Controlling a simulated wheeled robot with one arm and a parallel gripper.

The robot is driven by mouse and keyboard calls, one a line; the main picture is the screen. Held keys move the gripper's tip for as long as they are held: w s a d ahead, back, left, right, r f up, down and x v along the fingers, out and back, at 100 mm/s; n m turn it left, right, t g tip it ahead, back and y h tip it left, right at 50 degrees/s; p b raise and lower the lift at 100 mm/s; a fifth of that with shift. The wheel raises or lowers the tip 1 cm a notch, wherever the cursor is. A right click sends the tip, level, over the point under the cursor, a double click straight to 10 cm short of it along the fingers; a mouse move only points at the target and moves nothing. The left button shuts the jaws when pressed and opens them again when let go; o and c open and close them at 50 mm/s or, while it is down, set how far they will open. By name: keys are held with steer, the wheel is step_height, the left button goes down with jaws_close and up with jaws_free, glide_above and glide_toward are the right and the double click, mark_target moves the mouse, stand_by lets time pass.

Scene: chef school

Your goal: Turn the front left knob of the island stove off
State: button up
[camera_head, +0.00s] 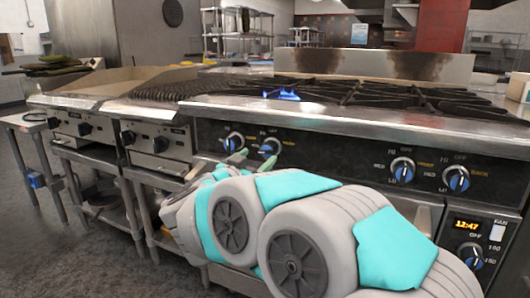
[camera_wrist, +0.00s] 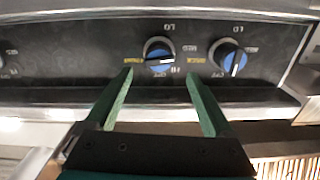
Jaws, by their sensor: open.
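Two blue-faced black knobs sit on the stove's front panel at its left end: the leftmost knob (camera_head: 234,142) and the second knob (camera_head: 270,148). The wrist view is upside down, so the second knob (camera_wrist: 159,55) shows left of the leftmost knob (camera_wrist: 230,58). The second knob's pointer lies nearly sideways, away from its OFF mark; the leftmost knob's pointer stands closer to upright. My gripper (camera_wrist: 160,76) is open and empty, its green fingers reaching toward the panel either side of the second knob, just short of it. The gripper (camera_head: 253,160) is partly hidden by my arm.
A blue flame (camera_head: 281,95) burns under the stove's grates (camera_head: 350,92). A steel front ledge (camera_head: 330,119) overhangs the panel. A griddle unit (camera_head: 75,125) stands to the left.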

mark_target(265, 151)
steer(key=shift+x, duration=3.9)
steer(key=shift+s+d, duration=0.1)
steer(key=shift+c, duration=0.3)
steer(key=c, duration=1.3)
